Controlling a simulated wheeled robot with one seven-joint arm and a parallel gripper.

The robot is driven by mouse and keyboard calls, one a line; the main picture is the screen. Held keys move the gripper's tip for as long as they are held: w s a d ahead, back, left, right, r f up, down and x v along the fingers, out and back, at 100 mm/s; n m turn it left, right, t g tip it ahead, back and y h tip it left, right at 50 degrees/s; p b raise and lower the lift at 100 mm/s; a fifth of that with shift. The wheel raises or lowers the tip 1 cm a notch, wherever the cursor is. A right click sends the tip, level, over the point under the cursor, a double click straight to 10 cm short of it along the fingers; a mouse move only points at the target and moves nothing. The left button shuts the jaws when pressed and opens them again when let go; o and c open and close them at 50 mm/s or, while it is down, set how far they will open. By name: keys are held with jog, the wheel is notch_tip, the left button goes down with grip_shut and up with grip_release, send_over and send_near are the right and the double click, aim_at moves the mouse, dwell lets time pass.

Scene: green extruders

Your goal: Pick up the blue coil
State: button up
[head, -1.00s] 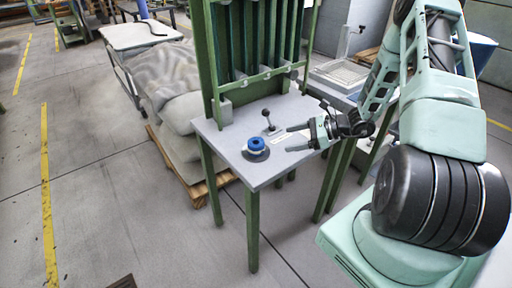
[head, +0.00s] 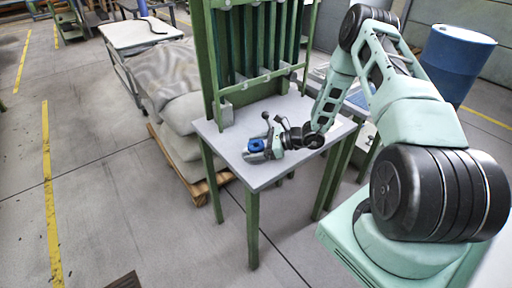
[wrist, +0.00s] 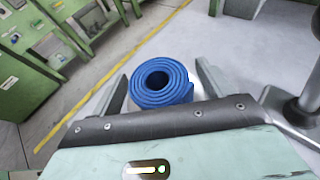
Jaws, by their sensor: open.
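The blue coil (head: 256,146) is a rolled-up ring on the grey table (head: 268,176), near its front left part. In the wrist view the coil (wrist: 160,84) shows its spiral top and open centre. My gripper (head: 259,152) is low at the tabletop, reaching in from the right. Its fingers are open, one on each side of the coil in the wrist view, with a visible gap on the right side. The front finger hides part of the coil in the head view. Whether either finger touches it I cannot tell.
A dark lever with a round knob (head: 265,116) stands on the table just behind my gripper. The green frame (head: 214,60) rises at the table's back. Sacks on a pallet (head: 186,120) lie to the left. A blue barrel (head: 457,65) stands at the back right.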

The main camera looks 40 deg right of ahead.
jog(key=shift+w+a+f, duration=0.1)
jog(key=shift+c, duration=0.2)
jog(key=c, duration=1.1)
jog(key=shift+o, duration=0.2)
